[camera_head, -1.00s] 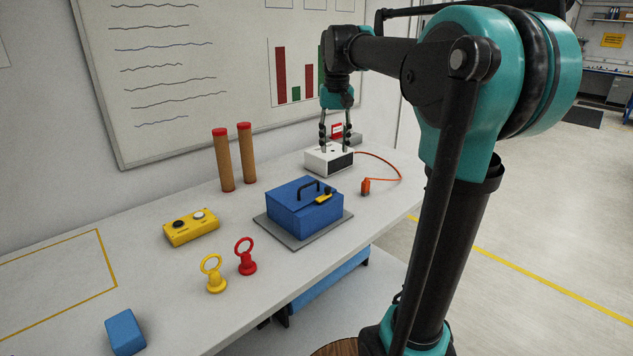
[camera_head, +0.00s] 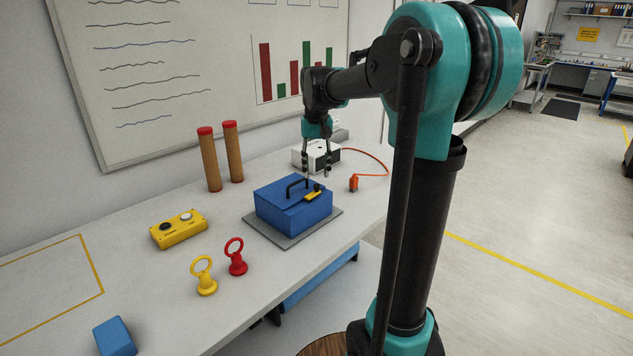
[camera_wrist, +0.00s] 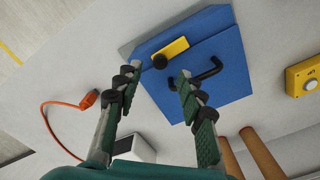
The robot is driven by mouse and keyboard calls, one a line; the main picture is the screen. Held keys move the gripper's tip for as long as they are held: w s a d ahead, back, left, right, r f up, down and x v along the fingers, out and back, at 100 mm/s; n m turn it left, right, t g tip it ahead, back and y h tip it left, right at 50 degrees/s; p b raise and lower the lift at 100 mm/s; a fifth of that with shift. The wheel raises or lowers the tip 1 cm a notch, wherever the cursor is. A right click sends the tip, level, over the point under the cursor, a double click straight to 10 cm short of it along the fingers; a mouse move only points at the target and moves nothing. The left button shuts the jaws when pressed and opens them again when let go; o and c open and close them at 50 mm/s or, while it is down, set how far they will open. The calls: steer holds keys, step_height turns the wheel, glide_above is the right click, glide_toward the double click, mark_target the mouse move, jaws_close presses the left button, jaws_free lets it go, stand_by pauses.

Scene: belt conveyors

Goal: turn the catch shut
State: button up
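The blue box (camera_head: 280,215) with a black handle sits closed on a grey mat (camera_head: 281,239) on the bench. The catch (camera_head: 313,196), a yellow bar with a black knob at one end, is at the lid's edge on the box's right part. In the wrist view the catch (camera_wrist: 176,49) lies roughly along the edge line of the lid. My gripper (camera_head: 317,174) is open and empty, pointing down just above the catch and handle. In the wrist view the knob shows beyond the gap between my fingertips (camera_wrist: 158,80), and the handle (camera_wrist: 205,73) is close to the right finger.
A white device (camera_head: 317,152) with a red cable and orange plug (camera_head: 353,184) stands behind the box. Two brown red-topped posts (camera_head: 210,163), a yellow button box (camera_head: 178,229), yellow and red ring pieces (camera_head: 236,259) and a blue block (camera_head: 115,337) stand to the left.

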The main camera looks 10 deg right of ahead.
mark_target(317, 184)
steer(key=shift+f, duration=2.2)
jaws_close()
